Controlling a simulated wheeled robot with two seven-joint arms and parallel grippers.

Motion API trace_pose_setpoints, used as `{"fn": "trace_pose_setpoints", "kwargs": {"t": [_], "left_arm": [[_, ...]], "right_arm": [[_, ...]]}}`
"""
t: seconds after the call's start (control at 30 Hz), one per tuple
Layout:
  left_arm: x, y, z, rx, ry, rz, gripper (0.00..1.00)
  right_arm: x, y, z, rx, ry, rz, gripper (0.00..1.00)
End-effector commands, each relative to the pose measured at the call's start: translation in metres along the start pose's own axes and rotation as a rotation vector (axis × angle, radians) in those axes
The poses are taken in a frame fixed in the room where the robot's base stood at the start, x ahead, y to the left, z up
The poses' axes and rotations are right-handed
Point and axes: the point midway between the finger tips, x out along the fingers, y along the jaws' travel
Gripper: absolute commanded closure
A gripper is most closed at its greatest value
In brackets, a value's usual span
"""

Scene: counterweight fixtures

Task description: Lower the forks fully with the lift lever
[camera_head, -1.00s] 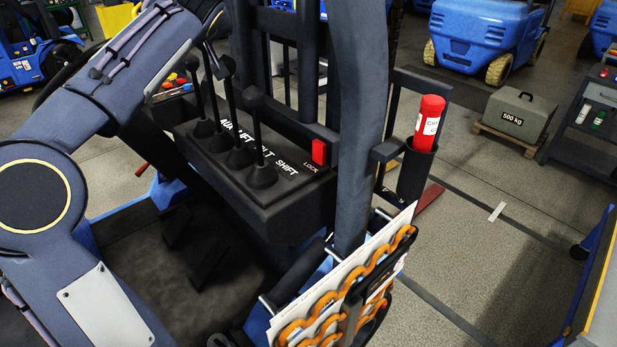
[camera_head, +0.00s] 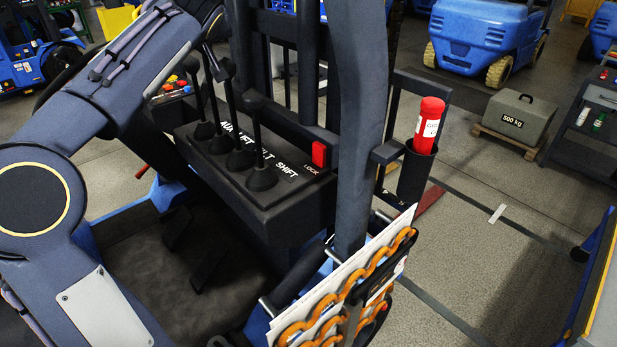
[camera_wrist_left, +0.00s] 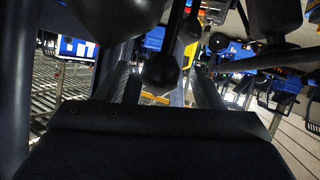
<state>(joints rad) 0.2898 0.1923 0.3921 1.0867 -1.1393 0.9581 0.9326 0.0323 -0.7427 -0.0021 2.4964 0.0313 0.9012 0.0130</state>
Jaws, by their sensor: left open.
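The black lever console (camera_head: 285,215) carries a row of black levers labelled AUX, LIFT, TILT and SHIFT. The lift lever (camera_head: 213,100) is second from the left, and its top is hard to make out near my left wrist. The tilt lever (camera_head: 232,105) and shift lever (camera_head: 257,135) stand to its right. My left arm comes over from the left, and its gripper is mostly hidden in the head view. In the left wrist view my left gripper (camera_wrist_left: 166,85) is open, with a round black lever knob (camera_wrist_left: 160,70) between its fingers. I cannot tell whether they touch it. The forks are not clearly visible.
A thick dark post (camera_head: 357,120) stands right of the console, beside a red bottle (camera_head: 430,122) in a holder. A clipboard-like panel with orange loops (camera_head: 345,300) is in front. A red LOCK switch (camera_head: 319,154) sits at the console's right end. A 500 kg weight (camera_head: 518,115) stands behind.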

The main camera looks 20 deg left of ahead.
Motion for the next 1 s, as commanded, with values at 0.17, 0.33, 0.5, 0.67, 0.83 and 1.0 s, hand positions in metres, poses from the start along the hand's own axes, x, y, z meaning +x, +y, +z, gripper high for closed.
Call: {"fn": "trace_pose_setpoints", "kwargs": {"t": [0.17, 0.33, 0.5, 0.67, 0.83, 1.0], "left_arm": [[-0.012, 0.001, 0.000, 0.000, 0.003, 0.003, 0.38], [-0.038, 0.001, 0.000, 0.000, 0.002, 0.003, 0.38], [-0.064, 0.001, 0.000, 0.000, 0.003, 0.003, 0.38], [-0.087, 0.001, 0.000, 0.001, 0.001, 0.003, 0.38], [-0.100, 0.000, 0.000, -0.001, 0.000, 0.000, 0.38], [-0.100, 0.000, 0.000, 0.000, -0.001, 0.000, 0.38]], "right_arm": [[0.003, 0.001, 0.001, 0.000, 0.000, 0.000, 0.64], [0.006, 0.003, 0.003, 0.000, 0.000, 0.000, 0.64], [0.007, 0.003, 0.004, 0.000, 0.000, 0.000, 0.64], [0.007, 0.003, 0.004, 0.000, 0.000, 0.000, 0.64], [0.007, 0.003, 0.004, 0.000, 0.000, 0.000, 0.64], [0.007, 0.003, 0.004, 0.000, 0.000, 0.000, 0.64]]}}
